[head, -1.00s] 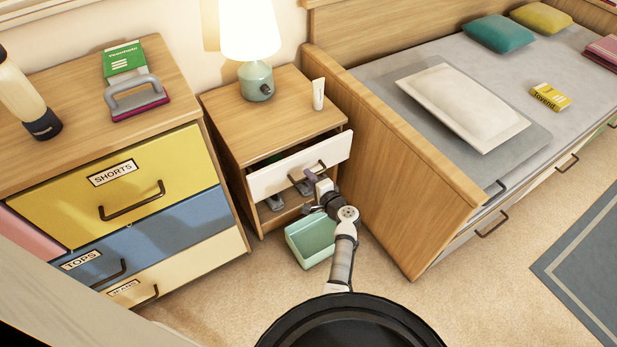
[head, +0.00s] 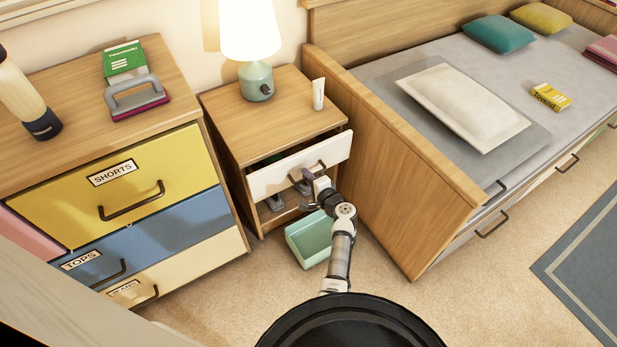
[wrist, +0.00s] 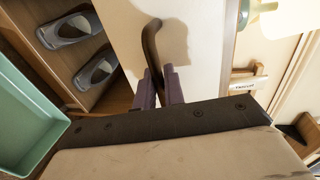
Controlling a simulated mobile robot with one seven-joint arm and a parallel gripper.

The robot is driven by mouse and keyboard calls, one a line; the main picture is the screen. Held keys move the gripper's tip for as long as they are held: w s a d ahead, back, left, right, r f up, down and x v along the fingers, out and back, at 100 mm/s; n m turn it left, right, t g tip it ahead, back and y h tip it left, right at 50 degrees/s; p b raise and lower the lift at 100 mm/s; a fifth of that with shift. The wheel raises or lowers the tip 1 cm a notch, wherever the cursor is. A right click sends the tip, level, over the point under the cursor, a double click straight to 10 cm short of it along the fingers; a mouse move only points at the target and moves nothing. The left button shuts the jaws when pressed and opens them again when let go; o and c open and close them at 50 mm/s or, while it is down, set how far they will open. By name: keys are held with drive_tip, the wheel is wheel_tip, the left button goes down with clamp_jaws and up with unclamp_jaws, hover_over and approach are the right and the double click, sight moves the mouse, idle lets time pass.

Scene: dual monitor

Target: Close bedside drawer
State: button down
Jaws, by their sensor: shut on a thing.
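The bedside table (head: 238,133) stands between the dresser and the bed. Its white-fronted drawer (head: 272,180) is partly pulled out, with a dark gap showing behind the front's top edge. The drawer's dark curved handle (wrist: 152,45) stands out from the white front in the wrist view. My gripper (wrist: 160,82) is at the drawer front, its two purplish fingers shut around the lower end of the handle. In the head view my gripper (head: 309,177) covers part of the drawer's right half.
A lamp (head: 257,80) and a white tube (head: 318,94) stand on the bedside table. A green bin (head: 310,240) sits on the floor below my arm. Shoes (wrist: 96,73) lie on the open shelf under the drawer. The bed's wooden end panel (head: 390,170) is close on the right.

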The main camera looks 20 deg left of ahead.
sight(302, 168)
drive_tip(key=b+x, duration=0.1)
drive_tip(key=x, duration=0.2)
drive_tip(key=b+x, duration=0.1)
drive_tip(key=shift+w+a+r+b, duration=0.1)
drive_tip(key=shift+a+r+b, duration=0.1)
drive_tip(key=shift+r+b, duration=0.15)
drive_tip(key=shift+r, duration=0.2)
drive_tip(key=c, duration=1.6)
unclamp_jaws()
drive_tip(key=shift+w+a, duration=0.1)
drive_tip(key=p+v, duration=0.1)
drive_tip(key=v, duration=1.3)
drive_tip(key=shift+f, duration=0.1)
